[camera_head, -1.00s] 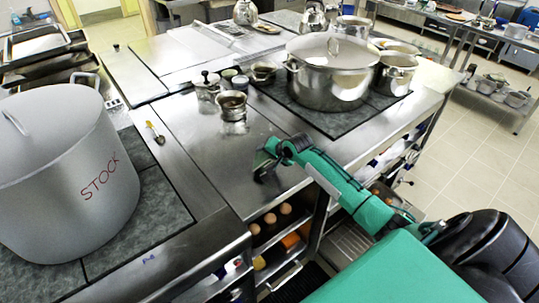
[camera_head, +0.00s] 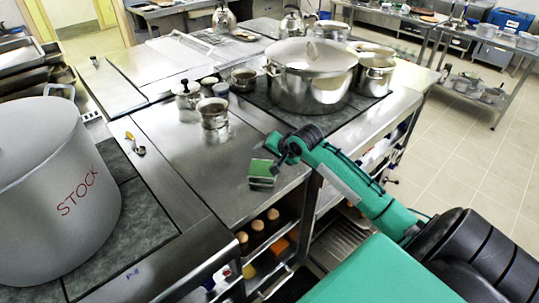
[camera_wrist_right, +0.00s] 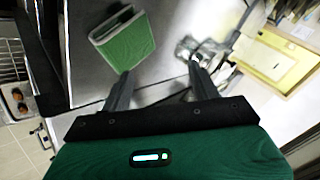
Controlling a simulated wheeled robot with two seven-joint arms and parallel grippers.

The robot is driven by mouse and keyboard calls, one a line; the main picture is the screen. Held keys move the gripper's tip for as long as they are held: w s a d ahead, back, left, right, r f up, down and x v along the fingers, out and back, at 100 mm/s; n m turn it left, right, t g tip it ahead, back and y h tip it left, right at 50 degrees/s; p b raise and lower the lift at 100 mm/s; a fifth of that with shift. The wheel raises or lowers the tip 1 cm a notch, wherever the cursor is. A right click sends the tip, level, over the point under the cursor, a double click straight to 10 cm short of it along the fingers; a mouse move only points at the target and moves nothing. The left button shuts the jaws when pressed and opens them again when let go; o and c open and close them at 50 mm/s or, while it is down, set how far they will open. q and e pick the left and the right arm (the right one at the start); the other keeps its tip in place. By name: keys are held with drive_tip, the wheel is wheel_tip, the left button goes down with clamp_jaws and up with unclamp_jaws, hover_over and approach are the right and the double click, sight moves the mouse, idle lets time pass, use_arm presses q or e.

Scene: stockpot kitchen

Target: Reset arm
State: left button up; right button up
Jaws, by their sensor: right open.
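My right gripper (camera_head: 281,160) is above the steel counter (camera_head: 225,145) near its front edge, open and empty. A green sponge (camera_head: 262,172) with a paler band is on the counter, just left of and below the gripper. In the right wrist view the sponge (camera_wrist_right: 125,42) lies beyond the left fingertip, outside the gap between the open fingers (camera_wrist_right: 160,76). I cannot tell whether that fingertip touches it. My left gripper is not in view.
A large pot marked STOCK (camera_head: 60,190) stands at left, with a yellow-handled utensil (camera_head: 135,144) beside it. A lidded pot (camera_head: 310,80) is on the right hob. Small metal pots (camera_head: 213,112) stand behind the sponge. Eggs (camera_head: 257,226) sit on a shelf below.

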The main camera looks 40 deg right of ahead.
drive_tip(key=shift+s, duration=0.1)
idle(0.5)
drive_tip(key=s+a+f+n+g, duration=0.3)
drive_tip(key=s+a+f+n, duration=0.3)
drive_tip(key=s+a+f, duration=0.55)
drive_tip(key=s+a+n+g, duration=0.1)
drive_tip(key=s+a+n, duration=0.15)
drive_tip(key=s, duration=0.45)
drive_tip(key=s+a+r+n+g, duration=0.1)
drive_tip(key=s+a+n, duration=0.1)
drive_tip(key=s+a, duration=0.35)
drive_tip(key=s+a+n+g, duration=0.1)
drive_tip(key=s+n, duration=0.1)
drive_tip(key=s, duration=0.7)
wheel_tip(320, 180, down, 32)
drive_tip(key=s+f+g, duration=0.1)
drive_tip(key=s, duration=0.1)
drive_tip(key=s+d+f+g+h, duration=0.1)
drive_tip(key=s+d+f, duration=0.2)
drive_tip(key=s+f, duration=1.4)
drive_tip(key=shift+s+f+n, duration=0.2)
drive_tip(key=shift+s+n, duration=0.25)
